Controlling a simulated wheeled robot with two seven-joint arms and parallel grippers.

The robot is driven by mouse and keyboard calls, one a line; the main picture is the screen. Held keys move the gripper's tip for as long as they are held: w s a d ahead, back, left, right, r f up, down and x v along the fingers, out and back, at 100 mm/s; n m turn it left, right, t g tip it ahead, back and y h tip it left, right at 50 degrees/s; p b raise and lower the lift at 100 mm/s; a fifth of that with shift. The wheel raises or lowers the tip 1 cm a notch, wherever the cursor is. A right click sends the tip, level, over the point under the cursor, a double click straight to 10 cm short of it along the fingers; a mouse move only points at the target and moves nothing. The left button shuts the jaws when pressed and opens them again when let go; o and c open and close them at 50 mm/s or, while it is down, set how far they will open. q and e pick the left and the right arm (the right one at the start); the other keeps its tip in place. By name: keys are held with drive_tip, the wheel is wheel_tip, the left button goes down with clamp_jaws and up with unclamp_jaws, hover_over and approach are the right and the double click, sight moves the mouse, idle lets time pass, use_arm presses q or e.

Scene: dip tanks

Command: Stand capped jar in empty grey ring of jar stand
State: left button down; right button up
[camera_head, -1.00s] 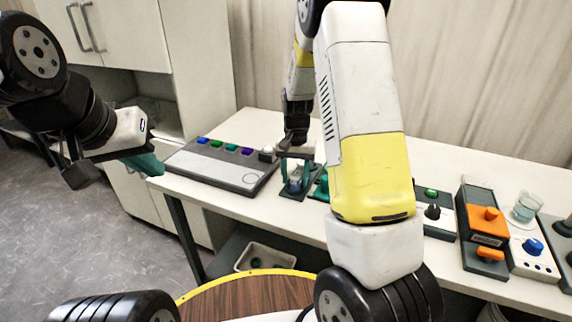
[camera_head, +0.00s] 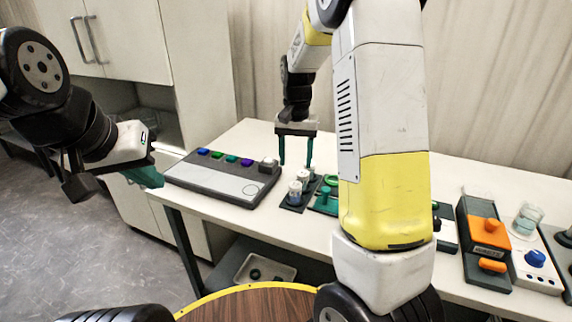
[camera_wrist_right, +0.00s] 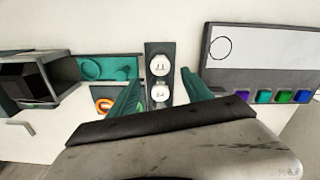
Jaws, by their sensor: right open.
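The dark jar stand (camera_head: 290,206) is on the table in the head view, and it also shows in the wrist view (camera_wrist_right: 152,48). Two white-capped jars stand upright in it, a nearer one (camera_head: 295,190) and a farther one (camera_head: 304,174). From above, their marked caps (camera_wrist_right: 160,65) and (camera_wrist_right: 160,93) line up along the stand; no empty ring is visible. My right gripper (camera_head: 295,166) is open and empty, its green fingers apart above and behind the stand. My left gripper (camera_head: 148,178) hangs off the table's left end; its finger gap is hidden.
A grey panel with coloured buttons (camera_head: 222,182) lies left of the stand. A green holder (camera_head: 326,205) stands close on its right, partly behind my right arm. Further right are an orange-topped device (camera_head: 487,238) and a glass beaker (camera_head: 527,219). A white bin (camera_head: 266,270) sits below.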

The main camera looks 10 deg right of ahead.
drive_tip(key=s+r+n+t+y, duration=0.2)
drive_tip(key=s+r+t, duration=0.1)
drive_tip(key=s+r, duration=0.8)
drive_tip(key=s+a+r+n+t, duration=0.2)
drive_tip(key=s+t, duration=0.1)
drive_tip(key=s, duration=1)
drive_tip(key=shift+r+n, duration=0.4)
